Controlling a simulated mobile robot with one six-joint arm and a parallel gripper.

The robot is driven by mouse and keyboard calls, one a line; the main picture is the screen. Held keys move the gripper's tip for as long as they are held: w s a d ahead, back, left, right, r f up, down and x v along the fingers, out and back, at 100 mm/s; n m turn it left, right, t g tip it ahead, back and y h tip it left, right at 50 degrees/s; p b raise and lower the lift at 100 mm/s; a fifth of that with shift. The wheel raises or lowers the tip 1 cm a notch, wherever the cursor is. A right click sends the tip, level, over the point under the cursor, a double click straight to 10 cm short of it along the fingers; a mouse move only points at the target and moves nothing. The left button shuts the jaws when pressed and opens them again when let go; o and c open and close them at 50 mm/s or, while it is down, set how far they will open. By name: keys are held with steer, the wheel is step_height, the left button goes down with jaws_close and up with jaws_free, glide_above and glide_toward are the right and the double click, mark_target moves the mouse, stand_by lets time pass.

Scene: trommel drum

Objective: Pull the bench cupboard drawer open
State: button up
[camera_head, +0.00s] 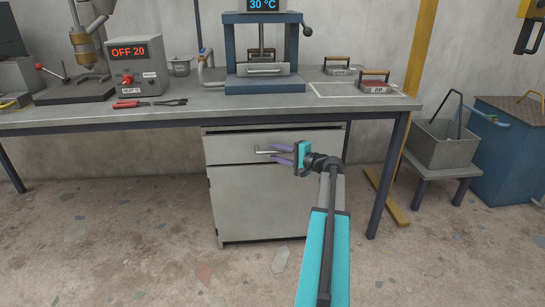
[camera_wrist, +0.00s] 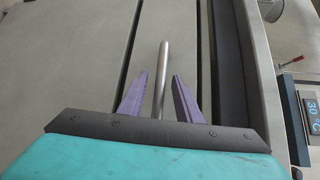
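The bench cupboard (camera_head: 263,205) is a grey cabinet under the workbench. Its drawer (camera_head: 228,149) is the top front panel and looks shut, with a dark gap above it. The drawer's bar handle (camera_head: 262,152) is a thin metal rod. My gripper (camera_head: 282,155) is in front of the drawer at the handle's right part. In the wrist view the handle (camera_wrist: 161,75) lies between my two purple fingers (camera_wrist: 158,95), with a gap on each side. The fingers are open and do not appear to touch it.
The workbench (camera_head: 200,117) is above the cupboard and carries a blue press (camera_head: 262,85), a control box (camera_head: 136,65) and pliers (camera_head: 150,103). A dark bench leg (camera_head: 388,175) stands right of my arm. Floor in front of the cupboard (camera_head: 180,250) is clear.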

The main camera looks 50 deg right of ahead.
steer(key=shift+w, duration=0.3)
jaws_close()
